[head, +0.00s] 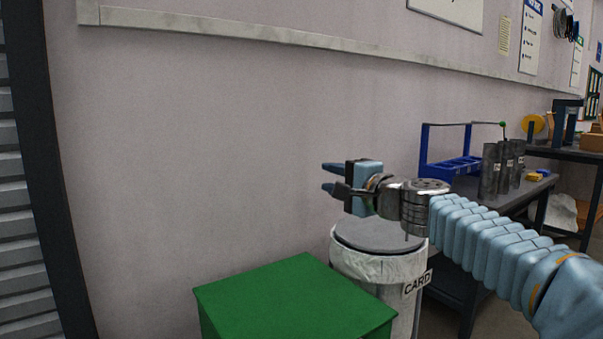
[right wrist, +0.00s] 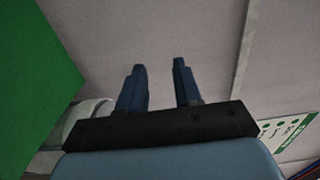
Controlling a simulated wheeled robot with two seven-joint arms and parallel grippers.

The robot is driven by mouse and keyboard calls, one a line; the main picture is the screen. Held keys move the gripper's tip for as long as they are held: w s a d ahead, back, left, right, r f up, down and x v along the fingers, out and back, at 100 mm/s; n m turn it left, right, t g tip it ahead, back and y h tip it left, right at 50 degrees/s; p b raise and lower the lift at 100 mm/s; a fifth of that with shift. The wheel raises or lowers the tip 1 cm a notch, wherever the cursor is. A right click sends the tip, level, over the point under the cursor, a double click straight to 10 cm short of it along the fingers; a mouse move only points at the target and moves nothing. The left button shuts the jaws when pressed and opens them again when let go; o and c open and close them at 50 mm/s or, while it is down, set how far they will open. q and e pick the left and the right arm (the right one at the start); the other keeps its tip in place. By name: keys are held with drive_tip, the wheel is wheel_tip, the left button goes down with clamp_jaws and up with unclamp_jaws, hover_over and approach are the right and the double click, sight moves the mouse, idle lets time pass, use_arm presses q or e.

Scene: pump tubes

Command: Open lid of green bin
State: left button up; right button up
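The green bin (head: 296,302) stands at the bottom middle of the head view, with its flat green lid down. My right gripper (head: 328,177) is open and empty, its two blue fingers apart and pointing left. It is above and behind the bin's lid, over the grey-topped bin, not touching the green lid. In the right wrist view the fingers (right wrist: 160,88) are spread with nothing between them, and the green lid (right wrist: 35,85) fills the left side. My left gripper is not in view.
A round white bin (head: 378,268) labelled CARD, with a grey lid, stands right behind the green bin. A dark bench (head: 480,200) holds a blue rack (head: 450,166) and several grey tubes (head: 500,168) at the right. A plain wall (head: 230,150) is behind. The left side is clear.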

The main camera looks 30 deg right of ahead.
drive_tip(key=w+p, duration=0.2)
drive_tip(key=w, duration=0.8)
drive_tip(key=shift+a, duration=0.4)
drive_tip(key=shift+w, duration=0.1)
clamp_jaws()
drive_tip(key=c, duration=0.5)
unclamp_jaws()
drive_tip(key=shift+c, duration=0.2)
drive_tip(key=o, duration=0.5)
drive_tip(key=shift+o, duration=0.2)
